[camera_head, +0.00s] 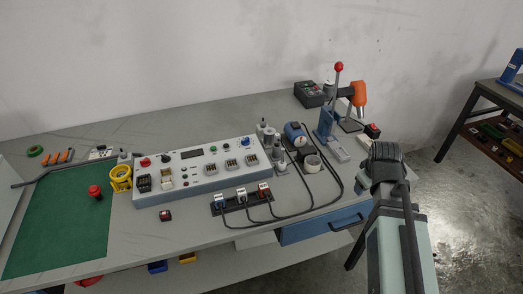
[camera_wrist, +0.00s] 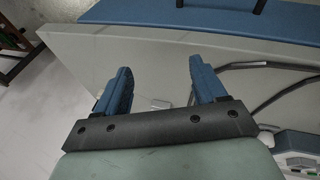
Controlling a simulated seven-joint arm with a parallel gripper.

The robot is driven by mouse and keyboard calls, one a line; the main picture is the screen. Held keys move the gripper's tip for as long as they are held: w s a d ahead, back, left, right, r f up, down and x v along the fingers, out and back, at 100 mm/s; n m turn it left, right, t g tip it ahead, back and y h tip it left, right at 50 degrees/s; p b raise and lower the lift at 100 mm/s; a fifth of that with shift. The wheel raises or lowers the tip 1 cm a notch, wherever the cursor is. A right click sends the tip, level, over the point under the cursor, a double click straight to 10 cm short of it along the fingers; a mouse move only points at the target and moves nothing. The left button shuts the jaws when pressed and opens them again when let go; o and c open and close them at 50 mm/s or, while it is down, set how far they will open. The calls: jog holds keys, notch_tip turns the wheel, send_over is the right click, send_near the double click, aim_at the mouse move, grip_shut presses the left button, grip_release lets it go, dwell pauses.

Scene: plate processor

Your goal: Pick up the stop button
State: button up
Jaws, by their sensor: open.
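A red mushroom-shaped button (camera_head: 95,190) stands on the green mat (camera_head: 62,228) at the left of the bench; it looks like the stop button. A second red button (camera_head: 145,162) sits on the white control panel (camera_head: 204,185). My gripper (camera_wrist: 160,65) is open in the wrist view, with two blue fingers apart and nothing between them. In the head view my arm is at the right, by the bench's front edge, far from the mat; the fingers are hard to make out there. No stop button can be made out in the wrist view.
A yellow ring-shaped holder (camera_head: 121,179) stands between mat and panel. Plugs with black cables (camera_head: 242,197), a gauge (camera_head: 296,135) and a lever press (camera_head: 328,120) occupy the bench's middle and right.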

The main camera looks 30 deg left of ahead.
jog(key=s+a+r+n+y, duration=0.1)
jog(key=a+r, duration=0.1)
jog(key=a, duration=1)
jog(key=s+a+r+n+y, duration=0.1)
jog(key=a+r+y, duration=0.1)
jog(key=a, duration=1)
jog(key=s+a+r+n+y, duration=0.2)
jog(key=a+r, duration=0.1)
jog(key=a, duration=1)
jog(key=shift+r, duration=0.35)
jog(key=s+a+r+g, duration=0.1)
jog(key=s+a, duration=0.3)
jog(key=a, duration=1)
jog(key=n+g, duration=0.4)
send_near(93, 188)
jog(key=shift+h, duration=0.3)
jog(key=x, duration=0.5)
jog(key=shift+a+r, duration=0.1)
jog(key=shift+a, duration=0.15)
jog(key=shift+x, duration=2.65)
jog(key=shift+a, duration=0.15)
